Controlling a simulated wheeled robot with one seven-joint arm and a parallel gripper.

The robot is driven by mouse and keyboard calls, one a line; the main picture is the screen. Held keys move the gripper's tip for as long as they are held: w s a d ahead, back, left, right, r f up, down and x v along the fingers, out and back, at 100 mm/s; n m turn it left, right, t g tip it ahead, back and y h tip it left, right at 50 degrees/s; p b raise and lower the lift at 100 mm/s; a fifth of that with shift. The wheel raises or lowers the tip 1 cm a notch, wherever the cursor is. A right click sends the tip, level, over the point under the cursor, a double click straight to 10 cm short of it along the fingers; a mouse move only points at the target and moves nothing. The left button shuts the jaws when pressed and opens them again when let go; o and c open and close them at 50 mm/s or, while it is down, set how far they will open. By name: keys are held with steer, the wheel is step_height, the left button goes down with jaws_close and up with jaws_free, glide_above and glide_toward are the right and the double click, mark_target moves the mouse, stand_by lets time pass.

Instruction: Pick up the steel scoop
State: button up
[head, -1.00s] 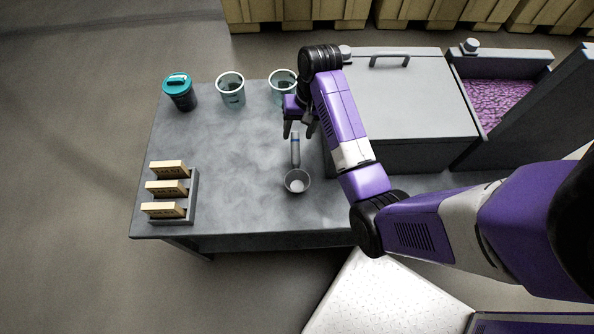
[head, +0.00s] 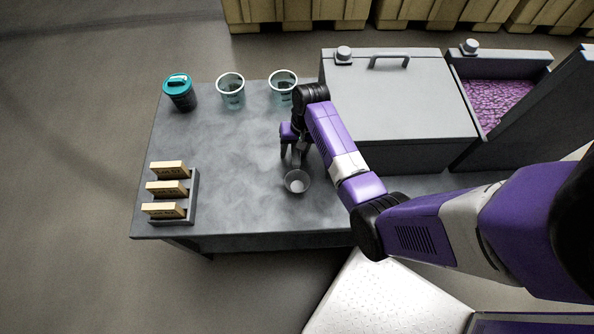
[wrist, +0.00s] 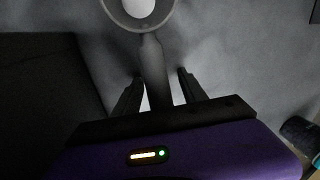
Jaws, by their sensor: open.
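The steel scoop (head: 297,182) lies on the grey table, its round bowl toward the near edge and its handle pointing away. In the wrist view its bowl shows at the top and its handle (wrist: 154,68) runs down between the fingers. My gripper (head: 295,157) is open, with its fingers pointing down around the handle behind the bowl. In the wrist view the fingers of my gripper (wrist: 160,92) stand on either side of the handle, with a gap on each side. Part of the handle is hidden by my gripper in the head view.
A grey lidded box (head: 400,110) stands right of my gripper, with a bin of pink candy (head: 497,103) beyond it. Two clear cups (head: 231,92) and a teal-lidded container (head: 179,92) stand at the back. A rack of wooden blocks (head: 190,205) is at left. The table's middle is clear.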

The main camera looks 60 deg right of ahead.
jaws_close()
steer(key=shift+r, duration=0.1)
step_height(320, 180, up, 20)
steer(key=p, duration=0.4)
